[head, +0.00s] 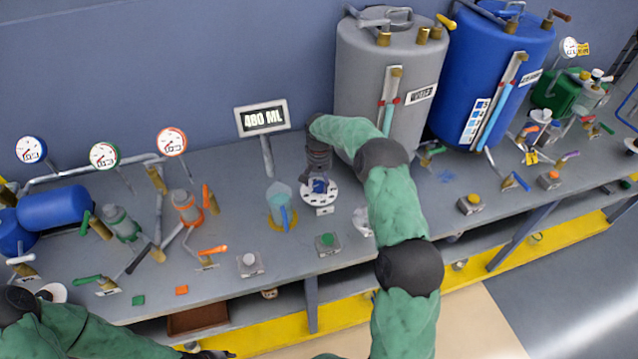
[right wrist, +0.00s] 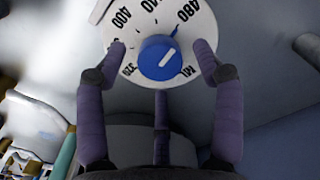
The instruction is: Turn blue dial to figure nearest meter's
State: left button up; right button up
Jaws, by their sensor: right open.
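The meter (head: 263,118) is a sign on a post at the back of the bench and appears to read 480 ML. The blue dial (head: 320,185) sits on a white numbered disc in front of it. In the right wrist view the blue knob (right wrist: 158,60) has a white line slanting up and right, roughly toward the 480 side of the white disc (right wrist: 120,40); 400 and 440 also show. My right gripper (right wrist: 160,47) is open, its fingers apart on either side of the knob. My left gripper (head: 208,354) shows only partly at the bottom edge.
A clear beaker (head: 281,208) stands left of the dial. A green button box (head: 327,243) is in front of it. A grey tank (head: 385,80) and a blue tank (head: 490,75) stand behind right. Valves and gauges crowd the bench's left.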

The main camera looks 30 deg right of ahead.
aim_at(319, 185)
notch_tip(319, 185, up, 11)
jog(key=shift+f, duration=0.2)
dwell(0.6)
